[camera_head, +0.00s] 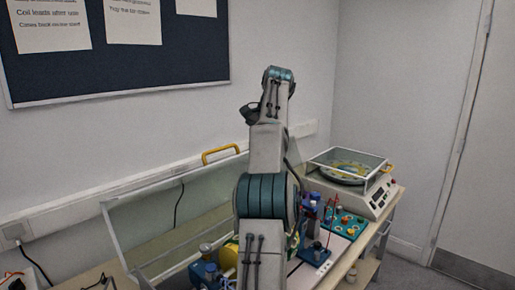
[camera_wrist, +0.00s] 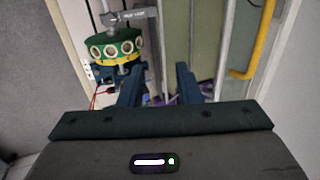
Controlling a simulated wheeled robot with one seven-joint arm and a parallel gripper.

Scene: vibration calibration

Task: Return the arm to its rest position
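My arm rises in the middle of the head view and hides part of the bench; my gripper itself does not show there. In the wrist view my gripper (camera_wrist: 158,84) has its two dark fingers apart, with nothing visible held between them. A green and yellow round device (camera_wrist: 112,50) with several round ports stands left of the fingers, apart from them.
A clear-walled enclosure with a yellow handle (camera_head: 220,153) stands left of my arm. A machine with a round plate under a clear lid (camera_head: 345,170) stands at the bench's right. Small blue, red and teal items (camera_head: 318,252) crowd the bench beside my arm. A notice board (camera_head: 120,50) hangs behind.

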